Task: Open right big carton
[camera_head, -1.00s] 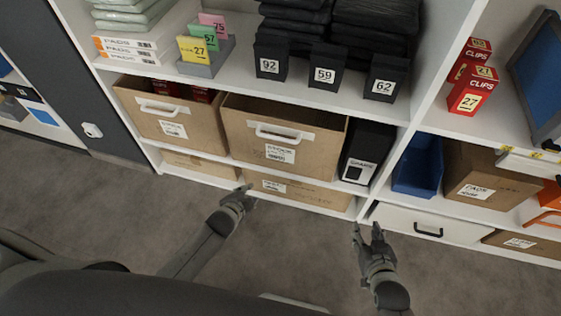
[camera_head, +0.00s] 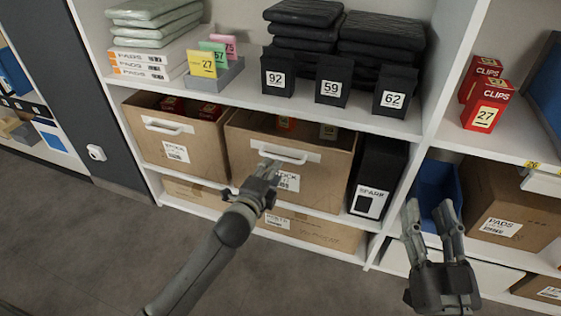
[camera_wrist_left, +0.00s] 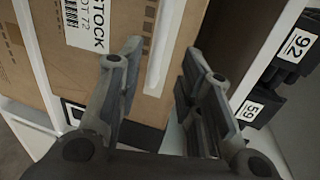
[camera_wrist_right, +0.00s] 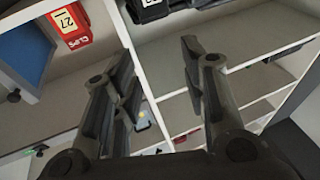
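The right big carton (camera_head: 325,180) is brown and stands on the middle shelf, with a white handle (camera_head: 286,154) and a STOCK label on its front. Its top is open, with an orange item and a grey item visible inside. My left gripper (camera_head: 268,174) is in front of this handle. In the left wrist view its fingers (camera_wrist_left: 160,75) are apart, with the carton's white handle (camera_wrist_left: 163,45) between them; I cannot tell whether they touch it. My right gripper (camera_head: 431,212) is open and empty, in front of the blue bin; its spread fingers (camera_wrist_right: 155,65) also show in the right wrist view.
A second open carton (camera_head: 170,145) stands left of it, and a black binder box (camera_head: 377,177) right of it. The shelf above holds black numbered boxes (camera_head: 332,80). A blue bin (camera_head: 430,185) and a PADS carton (camera_head: 500,225) stand further right. The floor (camera_head: 110,250) is clear.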

